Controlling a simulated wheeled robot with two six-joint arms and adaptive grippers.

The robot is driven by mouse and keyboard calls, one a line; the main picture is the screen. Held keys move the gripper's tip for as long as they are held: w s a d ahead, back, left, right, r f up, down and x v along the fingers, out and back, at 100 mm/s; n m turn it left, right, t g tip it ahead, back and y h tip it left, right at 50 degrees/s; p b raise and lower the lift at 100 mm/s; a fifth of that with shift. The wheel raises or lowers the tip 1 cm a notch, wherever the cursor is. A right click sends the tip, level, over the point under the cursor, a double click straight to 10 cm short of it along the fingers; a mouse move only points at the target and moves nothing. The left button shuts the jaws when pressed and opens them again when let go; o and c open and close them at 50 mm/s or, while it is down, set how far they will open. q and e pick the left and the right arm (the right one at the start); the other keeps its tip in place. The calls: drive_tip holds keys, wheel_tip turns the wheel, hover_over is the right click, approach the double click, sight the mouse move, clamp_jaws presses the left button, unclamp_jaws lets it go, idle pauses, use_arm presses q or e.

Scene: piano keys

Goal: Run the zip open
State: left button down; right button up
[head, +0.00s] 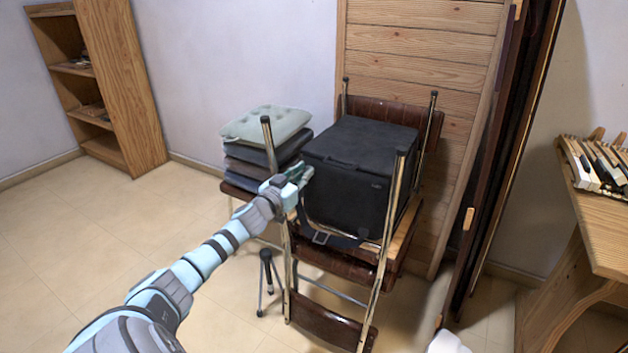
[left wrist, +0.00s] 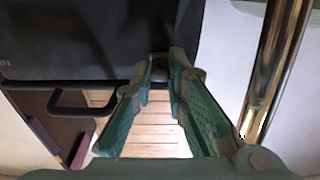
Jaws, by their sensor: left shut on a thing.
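A black boxy bag (head: 350,180) sits on a stack of chairs, its front and top facing me. My left gripper (head: 302,174) is at the upper left edge of the bag's front. In the left wrist view the teal fingers (left wrist: 162,72) converge on a small dark piece (left wrist: 160,74) against the bag (left wrist: 75,40). The piece sits where a zip pull might be, but it is too dark and small to make out fully. The zip's track cannot be made out. My right gripper is not in view.
Chrome chair legs (head: 388,235) stand upright around the bag; one shows close to the right finger in the left wrist view (left wrist: 275,65). Folded cushions (head: 265,128) are stacked left of the bag. A wooden shelf (head: 130,90) stands at the back left. The floor at left is clear.

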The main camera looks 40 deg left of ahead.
use_arm(q)
drive_tip(key=shift+a+r, duration=0.1)
drive_tip(key=shift+a, duration=0.05)
drive_tip(key=c, duration=1.9)
unclamp_jaws()
drive_tip(key=o, duration=0.3)
drive_tip(key=shift+s+a, duration=0.15)
drive_tip(key=shift+r, duration=0.1)
wheel_tip(320, 180, up, 10)
drive_tip(key=shift+f, duration=0.15)
drive_tip(key=shift+f, duration=0.1)
